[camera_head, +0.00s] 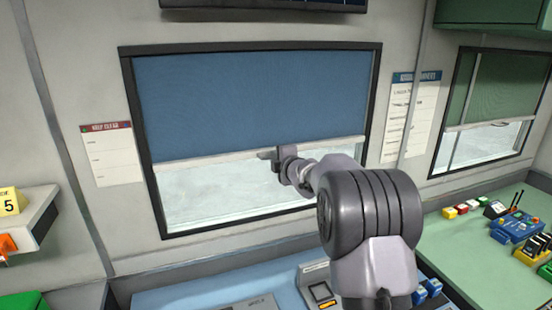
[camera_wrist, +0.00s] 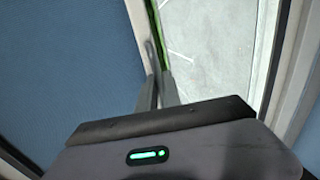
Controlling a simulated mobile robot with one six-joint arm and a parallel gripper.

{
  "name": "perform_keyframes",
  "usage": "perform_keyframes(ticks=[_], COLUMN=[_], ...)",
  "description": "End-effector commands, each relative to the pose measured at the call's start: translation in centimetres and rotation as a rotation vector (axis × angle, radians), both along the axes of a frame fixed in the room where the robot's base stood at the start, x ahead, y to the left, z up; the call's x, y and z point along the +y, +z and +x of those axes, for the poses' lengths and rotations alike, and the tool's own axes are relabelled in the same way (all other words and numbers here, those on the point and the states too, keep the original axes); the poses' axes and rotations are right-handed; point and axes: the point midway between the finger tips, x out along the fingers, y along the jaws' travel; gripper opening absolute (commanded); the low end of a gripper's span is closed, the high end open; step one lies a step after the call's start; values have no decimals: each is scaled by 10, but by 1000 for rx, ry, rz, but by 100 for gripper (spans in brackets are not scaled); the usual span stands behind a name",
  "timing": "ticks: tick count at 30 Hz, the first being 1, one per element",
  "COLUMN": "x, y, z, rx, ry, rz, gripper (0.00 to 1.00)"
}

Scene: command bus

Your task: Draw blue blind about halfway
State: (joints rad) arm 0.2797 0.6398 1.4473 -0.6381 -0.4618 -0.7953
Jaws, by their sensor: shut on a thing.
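The blue blind (camera_head: 245,100) hangs in the dark-framed window in the middle of the head view. Its pale bottom bar (camera_head: 205,157) sits a little below mid-height of the window, with bare glass beneath. My gripper (camera_head: 268,155) is at the middle of this bar and shut on it; the exact contact is partly hidden by the wrist. In the wrist view, the blind cloth (camera_wrist: 60,70) fills the left side, and my narrow fingers (camera_wrist: 158,75) meet at the bar's edge beside a green strip. The glass shows to their right.
A green blind (camera_head: 500,88) hangs in another window at the right. A blue console (camera_head: 215,292) lies below the window, and a green desk with controls (camera_head: 460,235) stands at the right. A shelf (camera_head: 35,215) juts out at the left.

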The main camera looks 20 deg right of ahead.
Motion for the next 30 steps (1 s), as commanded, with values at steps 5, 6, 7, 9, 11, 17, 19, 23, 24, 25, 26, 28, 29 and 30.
perform_keyframes(ticks=[5,6,7,9,11,17,19,23,24,25,26,28,29,30], x=[0,0,0,0,0,0,0,0,0,0,0,0,0,0], y=[-17,-18,-18,-19,-18,-18,-17,-17,-17,-17,-17,-17,-17,-17], z=[0,0,0,0,0,0,0,0,0,0,0,0,0,0], rx=[1,0,0,0,0,0,0,0,0,0,0,0,0,0], ry=[0,0,0,0,0,0,0,0,0,0,0,0,0,0], rz=[0,0,0,0,0,0,0,0,0,0,0,0,0,0], gripper=[0,0,0,0,0,0,15,31,31,31,31,31,31,31])
